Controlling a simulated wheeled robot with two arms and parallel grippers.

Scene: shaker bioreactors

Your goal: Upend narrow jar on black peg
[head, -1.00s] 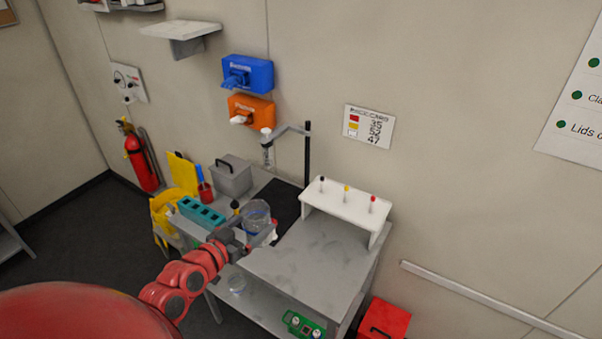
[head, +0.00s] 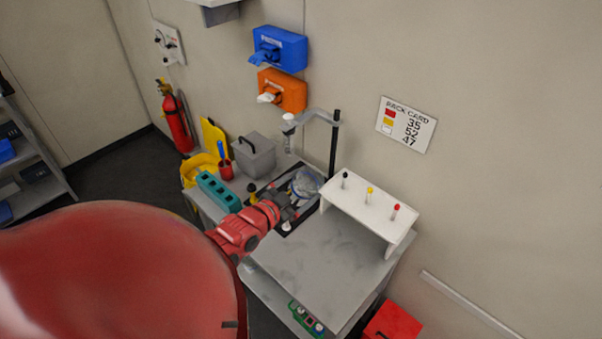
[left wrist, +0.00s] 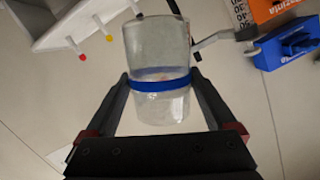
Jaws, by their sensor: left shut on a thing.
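My left gripper (head: 290,203) is shut on a clear jar (head: 306,182) with a blue band. In the left wrist view the jar (left wrist: 160,50) stands between both fingers of my gripper (left wrist: 160,88), gripped around the band. The jar is over the dark mat, just left of the white peg stand (head: 365,206). The black peg (head: 345,176) is at the stand's left end, close to the jar and bare. The yellow peg (head: 370,190) and red peg (head: 396,208) are farther right, also bare. I cannot tell which way the jar's mouth faces.
A dark post with a clamp arm (head: 333,140) rises behind the jar. A teal rack (head: 217,190), grey box (head: 254,155) and red cup (head: 225,168) stand left. The grey tabletop (head: 325,245) in front of the stand is clear. A rack card (head: 407,124) hangs above.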

